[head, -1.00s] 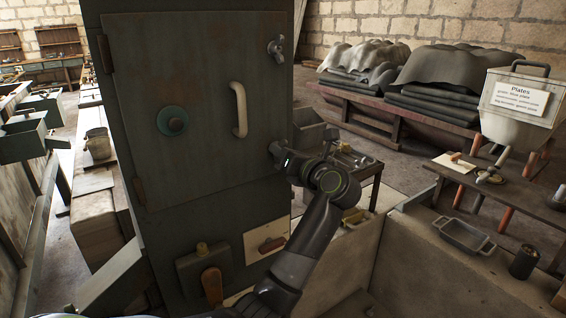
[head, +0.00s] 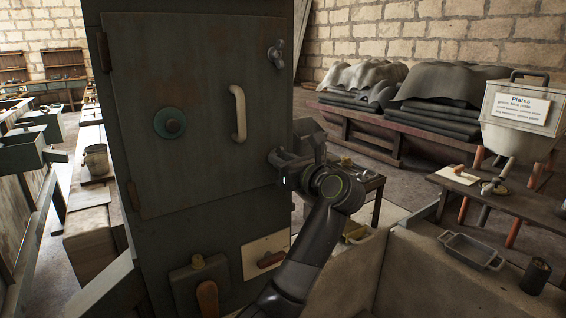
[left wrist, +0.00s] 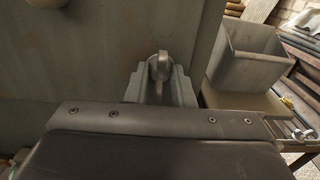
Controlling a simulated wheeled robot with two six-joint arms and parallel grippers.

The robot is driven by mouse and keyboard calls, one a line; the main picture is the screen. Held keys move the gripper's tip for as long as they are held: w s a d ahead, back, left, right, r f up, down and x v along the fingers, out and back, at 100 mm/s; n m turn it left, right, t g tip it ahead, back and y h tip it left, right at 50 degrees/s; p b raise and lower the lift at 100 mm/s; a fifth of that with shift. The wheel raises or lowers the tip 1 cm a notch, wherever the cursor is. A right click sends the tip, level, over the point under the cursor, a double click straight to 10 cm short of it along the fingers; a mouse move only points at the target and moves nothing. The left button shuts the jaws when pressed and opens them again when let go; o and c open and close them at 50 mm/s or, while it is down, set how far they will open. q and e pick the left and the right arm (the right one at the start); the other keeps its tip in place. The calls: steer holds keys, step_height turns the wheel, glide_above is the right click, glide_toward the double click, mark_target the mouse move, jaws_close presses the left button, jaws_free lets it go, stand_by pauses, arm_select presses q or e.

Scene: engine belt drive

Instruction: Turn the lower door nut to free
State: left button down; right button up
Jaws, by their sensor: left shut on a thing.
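The grey cabinet door (head: 196,120) is shut in the head view. The upper door nut (head: 275,54), a winged metal nut, sits at the door's upper right edge. My left gripper (head: 277,160) is at the lower right edge of the door, shut on the lower door nut. That nut is mostly hidden by the gripper in the head view. In the left wrist view the rounded metal top of the lower door nut (left wrist: 159,66) shows between the two stepped fingers. My right gripper is in neither view.
A low wall and a metal tray (head: 470,251) lie at the right. A grey open bin (left wrist: 244,55) stands beside the cabinet in the left wrist view.

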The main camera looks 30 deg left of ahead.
arm_select(q)
steer(key=c, duration=1.3)
jaws_free()
steer(key=shift+o, duration=0.2)
steer(key=b+v, duration=0.4)
steer(key=v, duration=1.3)
steer(key=shift+d, duration=0.2)
steer(key=shift+s, duration=0.1)
steer(key=shift+f, duration=0.1)
